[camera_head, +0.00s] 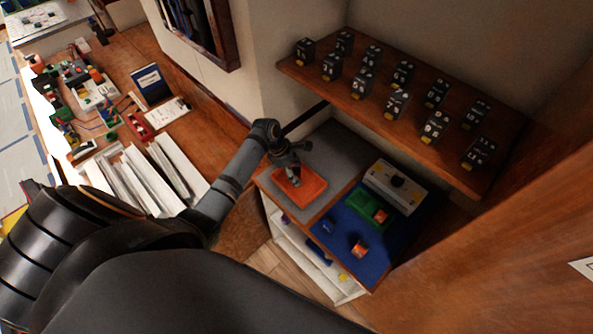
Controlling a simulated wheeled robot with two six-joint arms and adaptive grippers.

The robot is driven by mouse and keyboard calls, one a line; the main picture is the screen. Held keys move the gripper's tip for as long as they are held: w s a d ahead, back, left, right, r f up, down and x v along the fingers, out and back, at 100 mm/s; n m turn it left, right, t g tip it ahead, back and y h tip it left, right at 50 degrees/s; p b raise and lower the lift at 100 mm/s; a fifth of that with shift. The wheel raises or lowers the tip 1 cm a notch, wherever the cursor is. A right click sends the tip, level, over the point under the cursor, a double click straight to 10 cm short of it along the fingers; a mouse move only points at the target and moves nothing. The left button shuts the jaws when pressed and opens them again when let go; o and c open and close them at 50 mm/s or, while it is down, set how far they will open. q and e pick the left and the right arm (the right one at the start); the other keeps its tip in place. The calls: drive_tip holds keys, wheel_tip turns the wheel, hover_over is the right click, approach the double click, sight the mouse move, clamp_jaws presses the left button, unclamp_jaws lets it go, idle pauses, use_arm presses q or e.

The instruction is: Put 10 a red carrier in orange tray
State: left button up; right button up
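An orange tray (316,188) lies on the grey part of a low cabinet top. My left gripper (294,178) points down over the tray and covers part of it. Its fingers are small and dark here, and I cannot tell whether they hold anything. A small orange-red piece (380,215) sits in a green tray (361,207). Another orange-red piece with a pale part (359,249) lies on the blue mat (385,255). A small dark blue piece (328,226) is also on the mat. Ratings are not legible on these pieces. My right gripper is not in view.
A white-grey device (396,186) with a black knob stands behind the green tray. Above, a wooden shelf (300,71) carries several black blocks with white markings. A cluttered bench (130,62) is at the left. Shelves with items (300,252) are under the cabinet top.

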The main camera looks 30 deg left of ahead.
use_arm(q)
drive_tip(key=shift+a+r, duration=0.1)
drive_tip(key=shift+r, duration=0.15)
drive_tip(key=b+v, duration=0.2)
drive_tip(key=v, duration=0.9)
drive_tip(key=shift+r, duration=0.35)
drive_tip(key=shift+s+a, duration=0.1)
drive_tip(key=shift+a, duration=0.05)
